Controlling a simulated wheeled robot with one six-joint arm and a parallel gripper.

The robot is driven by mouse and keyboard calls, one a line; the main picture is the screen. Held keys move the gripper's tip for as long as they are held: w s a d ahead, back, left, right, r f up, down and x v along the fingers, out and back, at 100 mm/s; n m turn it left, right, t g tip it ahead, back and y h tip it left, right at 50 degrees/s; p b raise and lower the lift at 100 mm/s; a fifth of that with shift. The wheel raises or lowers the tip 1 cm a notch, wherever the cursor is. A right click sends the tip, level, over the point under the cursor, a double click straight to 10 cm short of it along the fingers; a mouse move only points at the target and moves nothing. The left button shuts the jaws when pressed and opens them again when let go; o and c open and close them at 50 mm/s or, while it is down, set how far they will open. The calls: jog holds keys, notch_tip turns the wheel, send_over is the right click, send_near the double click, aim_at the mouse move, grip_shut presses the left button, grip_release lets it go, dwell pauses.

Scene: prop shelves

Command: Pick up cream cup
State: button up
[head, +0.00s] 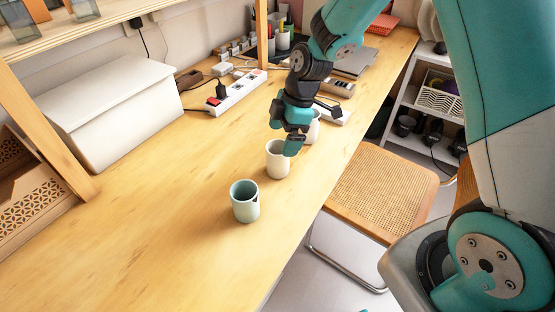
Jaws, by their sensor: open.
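A cream cup (277,165) stands upright on the wooden desk (165,215), near its front edge. My gripper (292,146) is pointed down over the right side of this cup's rim and hides part of it. The jaws are open; whether a finger touches the cup I cannot tell. A pale green cup (245,203) stands upright just in front and to the left, apart from the cream cup. Another whitish cup (314,128) stands behind my gripper and is partly hidden by it.
A power strip (238,92) with plugs and cables lies farther back. A white box (108,110) stands at the left under a wooden shelf. A cane-seated chair (380,190) is at the desk's right edge. The desk left of the cups is clear.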

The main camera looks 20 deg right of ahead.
aim_at(278, 160)
jog(key=p+x, duration=0.1)
jog(key=x, duration=0.5)
jog(key=shift+w+f, duration=0.2)
jog(key=shift+f, duration=0.05)
jog(key=shift+c, duration=0.3)
jog(key=c, duration=1)
